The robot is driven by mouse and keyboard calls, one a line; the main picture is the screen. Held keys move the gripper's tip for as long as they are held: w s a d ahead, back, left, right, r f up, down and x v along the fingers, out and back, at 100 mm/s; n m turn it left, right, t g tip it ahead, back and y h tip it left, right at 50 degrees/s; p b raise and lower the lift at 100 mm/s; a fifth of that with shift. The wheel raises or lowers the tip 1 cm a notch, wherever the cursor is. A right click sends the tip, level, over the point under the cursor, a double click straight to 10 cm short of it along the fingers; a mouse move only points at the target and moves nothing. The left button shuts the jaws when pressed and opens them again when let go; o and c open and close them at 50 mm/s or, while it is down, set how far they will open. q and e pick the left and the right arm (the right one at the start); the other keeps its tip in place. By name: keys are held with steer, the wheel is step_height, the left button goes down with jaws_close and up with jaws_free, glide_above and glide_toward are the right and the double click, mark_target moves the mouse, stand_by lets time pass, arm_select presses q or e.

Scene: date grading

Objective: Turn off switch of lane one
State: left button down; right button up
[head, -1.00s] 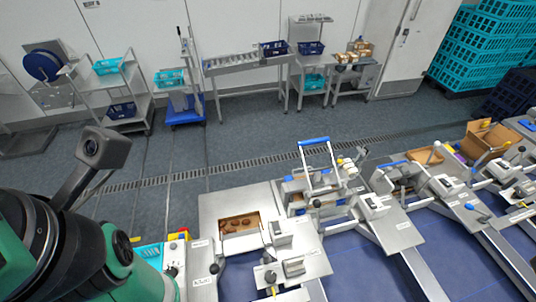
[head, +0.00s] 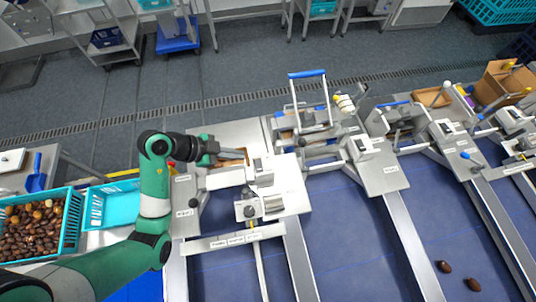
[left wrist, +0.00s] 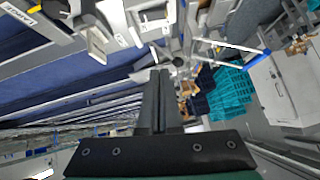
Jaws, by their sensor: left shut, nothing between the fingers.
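My left gripper (head: 238,157) is shut and empty, pointing right over the opening of the nearest lane's metal station (head: 285,184). A small grey control box (head: 260,171) stands just right of and below its fingertips; I cannot tell whether they touch. A second grey box (head: 272,205) and a dark-knobbed lever (head: 248,211) sit lower on this station. Labels are too small to read, so I cannot tell which part is lane one's switch or its setting. In the left wrist view the dark fingers (left wrist: 155,100) are together with nothing between them. My right gripper is not in view.
A blue-handled frame (head: 307,75) rises behind the station. More lane stations (head: 383,174) stand to the right, with blue belts (head: 340,235) between metal rails. A teal crate of dates (head: 74,222) and an empty teal tray (head: 95,209) are at left.

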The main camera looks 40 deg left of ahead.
arm_select(q)
steer(key=shift+s+a+f+n, duration=0.2)
steer(key=shift+s+a+f, duration=0.05)
steer(key=shift+s+a, duration=0.25)
steer(key=shift+s+a+f+n, duration=0.25)
steer(key=shift+s+a, duration=0.1)
steer(key=shift+a, duration=0.1)
steer(key=b, duration=0.2)
glide_toward(261, 161)
steer(key=w+d, duration=0.3)
steer(key=f, duration=0.1)
steer(key=f+b, duration=0.1)
steer(key=f, duration=0.1)
steer(key=shift+w+a+f, duration=0.2)
steer(key=shift+a, duration=0.15)
steer(key=shift+w+f, duration=0.1)
steer(key=shift+f, duration=0.2)
